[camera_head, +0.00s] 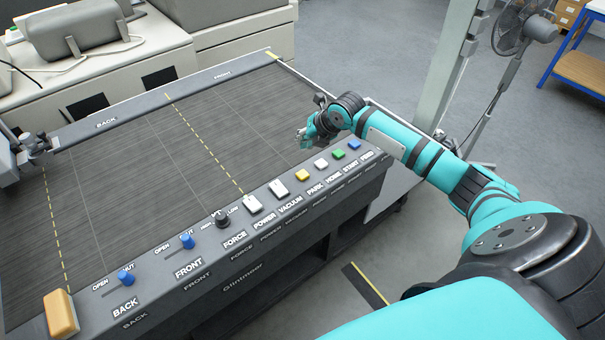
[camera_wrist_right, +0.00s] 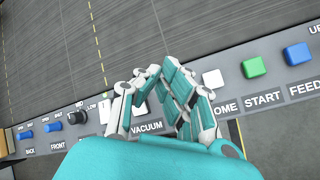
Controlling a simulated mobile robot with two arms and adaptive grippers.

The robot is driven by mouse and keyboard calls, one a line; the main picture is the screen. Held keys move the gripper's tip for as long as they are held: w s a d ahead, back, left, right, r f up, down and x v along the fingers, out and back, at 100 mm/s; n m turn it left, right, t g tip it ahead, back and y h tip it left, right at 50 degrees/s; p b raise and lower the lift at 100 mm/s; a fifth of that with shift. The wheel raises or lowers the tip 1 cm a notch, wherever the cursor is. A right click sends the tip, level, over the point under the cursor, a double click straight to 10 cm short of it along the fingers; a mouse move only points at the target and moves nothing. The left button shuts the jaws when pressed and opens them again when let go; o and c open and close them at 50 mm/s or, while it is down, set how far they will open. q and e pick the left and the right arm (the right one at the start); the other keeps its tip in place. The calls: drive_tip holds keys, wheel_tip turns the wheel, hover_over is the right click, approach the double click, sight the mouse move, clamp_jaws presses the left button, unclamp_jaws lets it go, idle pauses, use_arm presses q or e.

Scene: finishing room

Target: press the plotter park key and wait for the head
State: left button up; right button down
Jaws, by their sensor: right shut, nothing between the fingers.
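The plotter's grey control panel (camera_head: 215,262) runs along the near edge of the dark bed (camera_head: 150,165). The yellow park key (camera_head: 302,175) sits above the PARK label, between the white vacuum switch (camera_head: 278,188) and the white home key (camera_head: 321,164). My right gripper (camera_head: 304,138) is shut and empty, above the bed just beyond the keys. In the wrist view the right gripper (camera_wrist_right: 157,72) hides the park key; the home key (camera_wrist_right: 213,79) shows right of it. The plotter head seems to be the dark unit (camera_head: 33,146) at the far left. My left gripper is not in view.
The green start key (camera_head: 338,154) and blue feed key (camera_head: 353,145) stand right of home. Blue knobs (camera_head: 126,278) and a yellow block (camera_head: 61,313) are at the panel's left. A dark beam (camera_head: 190,90) crosses the bed's far side. A fan (camera_head: 520,28) stands back right.

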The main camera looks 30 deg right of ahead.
drive_tip(key=shift+f, duration=0.15)
drive_tip(key=b, duration=0.7)
hover_over(304, 172)
wheel_tip(304, 172, down, 8)
drive_tip(key=shift+r, duration=0.15)
drive_tip(key=shift+f, duration=0.4)
drive_tip(key=shift+f, duration=0.1)
idle(0.5)
drive_tip(key=shift+f, duration=0.35)
drive_tip(key=shift+f+b, duration=0.55)
drive_tip(key=shift+b, duration=0.05)
idle(0.5)
drive_tip(key=shift+r, duration=0.1)
drive_tip(key=shift+r+p, duration=0.8)
drive_tip(key=shift+r, duration=0.1)
